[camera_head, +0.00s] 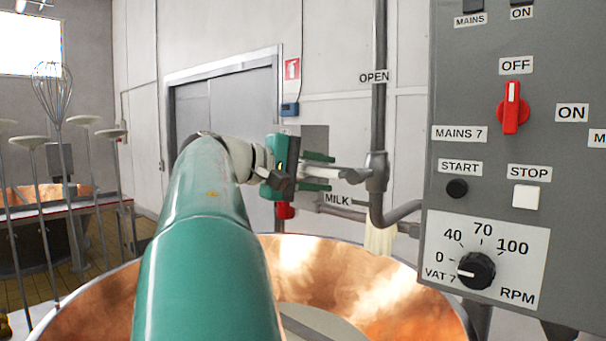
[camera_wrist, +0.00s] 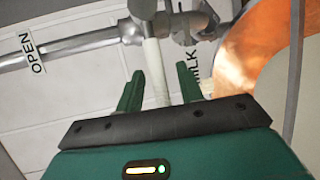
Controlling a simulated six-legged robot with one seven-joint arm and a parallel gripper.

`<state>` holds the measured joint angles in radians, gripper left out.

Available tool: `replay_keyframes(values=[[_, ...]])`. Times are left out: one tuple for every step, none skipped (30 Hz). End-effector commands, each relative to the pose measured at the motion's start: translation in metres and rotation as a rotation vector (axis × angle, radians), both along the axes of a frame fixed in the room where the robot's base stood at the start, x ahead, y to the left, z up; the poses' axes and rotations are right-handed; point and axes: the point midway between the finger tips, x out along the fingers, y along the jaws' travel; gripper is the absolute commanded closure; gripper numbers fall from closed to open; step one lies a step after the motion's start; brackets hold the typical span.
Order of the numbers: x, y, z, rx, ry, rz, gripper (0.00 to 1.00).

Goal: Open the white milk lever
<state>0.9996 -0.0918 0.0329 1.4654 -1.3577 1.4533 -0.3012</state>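The white milk lever (camera_head: 345,173) points left, about level, from a grey valve (camera_head: 377,170) on the pipe in the head view. My gripper (camera_head: 331,172) reaches it from the left, with one green finger above and one below. In the wrist view the white lever (camera_wrist: 156,75) runs between the two fingers of my gripper (camera_wrist: 160,72). Gaps show on both sides of it, so the fingers are open around the lever and not clamped on it. An OPEN label (camera_head: 374,77) is higher on the pipe; a MILK label (camera_head: 338,200) is just below the lever.
A copper vat (camera_head: 390,300) lies below my arm. A grey control panel (camera_head: 570,180) stands close on the right. A pale strip (camera_head: 379,240) hangs below the pipe; I cannot tell if it is milk. Whisks and ladles (camera_head: 52,95) stand at left.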

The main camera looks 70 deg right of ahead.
Motion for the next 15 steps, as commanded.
replay_keyframes(values=[[-0.006, -0.005, -0.001, 0.000, 0.000, -0.003, 0.63], [-0.008, -0.008, -0.001, -0.001, 0.000, -0.002, 0.63], [-0.010, -0.010, -0.002, -0.001, 0.000, -0.002, 0.63], [-0.011, -0.011, -0.002, -0.001, -0.001, -0.001, 0.63], [-0.012, -0.013, -0.003, -0.001, -0.001, -0.001, 0.63], [-0.013, -0.014, -0.003, -0.001, -0.001, 0.000, 0.63], [-0.013, -0.015, -0.003, -0.001, -0.001, 0.000, 0.63], [-0.013, -0.015, -0.003, -0.001, -0.001, 0.000, 0.63], [-0.013, -0.016, -0.003, -0.001, -0.001, 0.000, 0.63], [-0.013, -0.016, -0.003, -0.001, -0.001, 0.000, 0.63], [-0.013, -0.016, -0.003, -0.001, -0.001, 0.001, 0.63], [-0.013, -0.016, -0.003, -0.001, -0.001, 0.000, 0.63], [-0.013, -0.016, -0.003, -0.001, -0.001, 0.000, 0.63], [-0.012, -0.016, -0.003, -0.001, -0.001, 0.000, 0.63], [-0.012, -0.016, -0.003, -0.001, -0.001, 0.001, 0.71]])
